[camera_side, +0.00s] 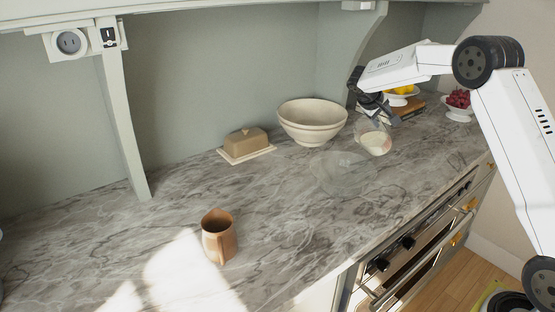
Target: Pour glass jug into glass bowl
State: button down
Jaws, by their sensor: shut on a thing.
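The glass jug (375,143) has a pale, cream-coloured content low inside it and looks slightly tilted. My gripper (371,107) is shut on the jug near its upper part; the exact grip point is small and dark. The clear glass bowl (340,174) stands on the marble counter, just left of and in front of the jug. The bowl is faint against the counter, and it looks empty. The jug is close to the bowl's back right rim; whether it is clear of the counter, I cannot tell.
Stacked cream bowls (312,121) stand behind the glass bowl. A butter dish (246,145) is to their left, and a brown pitcher (218,236) stands at front left. White fruit stands (459,113) are at back right. The marble counter (130,235) is clear at left.

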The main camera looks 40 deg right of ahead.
jog(key=shift+a+h, duration=1.05)
jog(key=shift+h, duration=0.55)
jog(key=shift+a+r+h, duration=0.1)
jog(key=shift+a+h, duration=1.15)
jog(key=shift+h, duration=0.35)
jog(key=shift+a+r+h, duration=0.25)
jog(key=shift+a+h, duration=0.35)
jog(key=shift+h, duration=0.05)
jog(key=shift+a+r+h, duration=0.25)
jog(key=shift+a+h, duration=0.35)
jog(key=shift+h, duration=0.05)
jog(key=shift+a+r+h, duration=0.25)
jog(key=shift+a+h, duration=0.5)
jog(key=shift+a, duration=0.05)
jog(key=shift+a+r+h, duration=0.2)
jog(key=shift+a+h, duration=0.5)
jog(key=shift+a, duration=0.05)
jog(key=shift+a+r+h, duration=0.25)
jog(key=shift+a+h, duration=0.5)
jog(key=shift+a, duration=0.05)
jog(key=shift+d+r+y, duration=0.25)
jog(key=shift+d+y, duration=0.2)
jog(key=shift+y, duration=0.5)
jog(key=shift+d+r+y, duration=0.3)
jog(key=shift+d+y, duration=0.15)
jog(key=shift+y, duration=0.45)
jog(key=shift+d+r+y, duration=0.25)
jog(key=shift+d+y, duration=0.2)
jog(key=shift+y, duration=0.5)
jog(key=shift+d, duration=0.1)
